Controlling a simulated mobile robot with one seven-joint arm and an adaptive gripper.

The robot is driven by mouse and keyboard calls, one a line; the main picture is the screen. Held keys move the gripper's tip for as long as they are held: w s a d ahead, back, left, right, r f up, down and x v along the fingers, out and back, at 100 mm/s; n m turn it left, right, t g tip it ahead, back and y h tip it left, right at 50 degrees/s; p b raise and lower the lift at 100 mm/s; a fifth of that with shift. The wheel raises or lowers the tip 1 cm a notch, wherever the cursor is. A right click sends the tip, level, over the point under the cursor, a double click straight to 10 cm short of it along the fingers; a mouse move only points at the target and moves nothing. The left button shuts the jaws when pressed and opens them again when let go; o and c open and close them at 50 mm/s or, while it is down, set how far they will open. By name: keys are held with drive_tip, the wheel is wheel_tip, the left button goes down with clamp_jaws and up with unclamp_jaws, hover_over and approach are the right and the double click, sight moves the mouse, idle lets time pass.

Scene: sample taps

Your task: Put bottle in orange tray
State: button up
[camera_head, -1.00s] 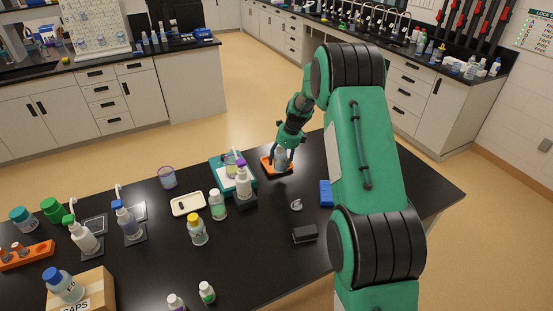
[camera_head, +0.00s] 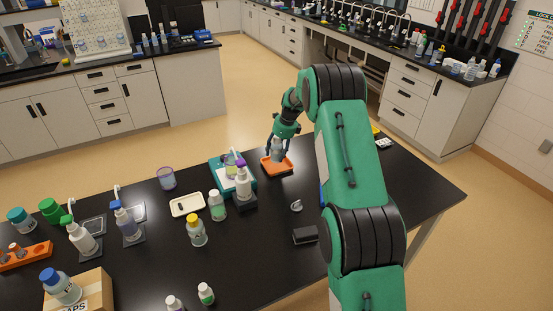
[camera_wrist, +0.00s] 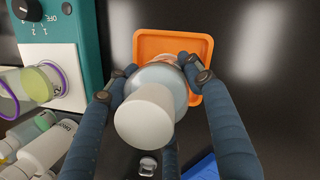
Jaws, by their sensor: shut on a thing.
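The bottle (camera_head: 277,154) is small, pale and translucent. Its white cap (camera_wrist: 146,116) faces the wrist camera. The orange tray (camera_head: 289,169) is shallow and lies on the black table, and it also shows in the wrist view (camera_wrist: 150,41). My gripper (camera_head: 277,148) is shut on the bottle, with fingers on both sides of its body in the wrist view (camera_wrist: 158,76). The bottle is over the tray and looks roughly upright. Its lower end is partly hidden, so I cannot tell whether it touches the tray floor.
A white bottle (camera_head: 217,206) and a yellow-capped bottle (camera_head: 196,232) stand nearer. A dark block (camera_head: 305,235) lies in front. Table right of the tray is mostly clear.

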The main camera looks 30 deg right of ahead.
sight(281, 144)
drive_tip(key=shift+f+b, duration=0.5)
drive_tip(key=shift+f, duration=1.2)
drive_tip(key=shift+f, duration=0.15)
drive_tip(key=o, duration=1.2)
drive_tip(key=shift+o, duration=0.2)
drive_tip(key=p+v, duration=0.2)
drive_tip(key=v, duration=1)
drive_tip(key=shift+a, duration=0.1)
